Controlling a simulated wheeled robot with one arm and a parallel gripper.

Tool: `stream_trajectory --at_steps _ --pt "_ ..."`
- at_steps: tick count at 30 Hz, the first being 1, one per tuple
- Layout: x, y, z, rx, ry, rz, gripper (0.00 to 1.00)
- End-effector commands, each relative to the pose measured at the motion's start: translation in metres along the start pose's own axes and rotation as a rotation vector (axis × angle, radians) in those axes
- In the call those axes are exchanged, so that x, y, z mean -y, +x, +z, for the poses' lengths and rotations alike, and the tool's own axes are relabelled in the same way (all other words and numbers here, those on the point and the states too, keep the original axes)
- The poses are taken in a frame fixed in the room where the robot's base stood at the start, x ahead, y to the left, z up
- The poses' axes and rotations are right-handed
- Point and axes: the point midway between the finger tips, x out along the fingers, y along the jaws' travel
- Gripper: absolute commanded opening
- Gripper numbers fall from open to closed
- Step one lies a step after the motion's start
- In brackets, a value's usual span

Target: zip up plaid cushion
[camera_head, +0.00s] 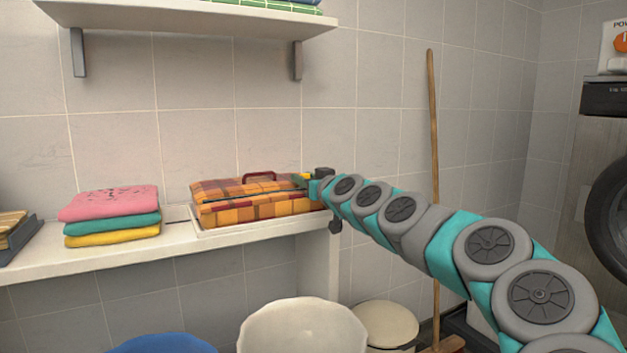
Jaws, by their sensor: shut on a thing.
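The plaid cushion (255,208), orange and dark red, lies on a shallow white tray (204,231) on the counter by the wall. A dark red handle (259,176) stands up at its back edge. A dark line runs along its upper side toward the right end. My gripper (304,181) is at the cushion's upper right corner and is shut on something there. The thing held is too small and hidden to make out; it could be the zip pull. My arm comes in from the lower right.
Folded pink, green and yellow towels (112,215) are stacked left of the cushion. A shelf (190,18) hangs above. A wooden broom (433,150) leans on the wall behind my arm. A white basin (301,325) and a blue one (162,344) stand below the counter.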

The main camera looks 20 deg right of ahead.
Motion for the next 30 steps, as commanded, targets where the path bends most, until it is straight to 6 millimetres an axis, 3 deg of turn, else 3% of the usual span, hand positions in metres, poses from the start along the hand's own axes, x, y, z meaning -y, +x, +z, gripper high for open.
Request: stream_trajectory --at_steps 12,18,24,30 --pt "0.125 0.0 0.0 0.008 -0.006 -0.007 0.0" --pt "0.172 0.0 -0.001 0.005 -0.006 -0.005 0.0" --pt "0.203 0.0 0.0 0.005 -0.004 -0.004 0.0" --pt "0.216 0.0 0.0 0.0 -0.001 -0.002 0.0"
